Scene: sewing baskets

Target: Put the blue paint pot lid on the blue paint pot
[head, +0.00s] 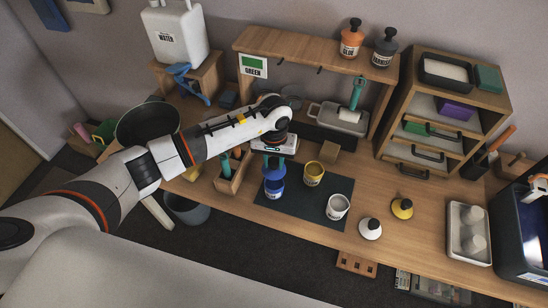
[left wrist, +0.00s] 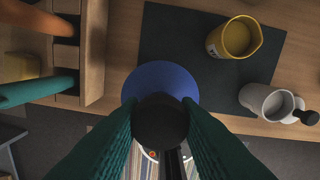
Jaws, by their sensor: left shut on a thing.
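My left gripper (head: 273,161) is shut on the black knob (left wrist: 160,121) of the blue paint pot lid, with one green finger on each side. The lid's blue disc (left wrist: 160,80) spreads below the fingers in the left wrist view. In the head view the lid (head: 274,173) is directly above the blue paint pot (head: 274,189), which stands at the left of the dark mat. I cannot tell whether lid and pot touch. In the left wrist view the lid and gripper hide the pot. My right gripper is not in view.
A yellow pot (head: 313,174) and a white pot (head: 337,207) stand on the dark mat (head: 300,204) to the right. A white lid (head: 370,229) and a yellow lid (head: 402,208) lie farther right. A wooden holder (head: 232,178) stands close on the left.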

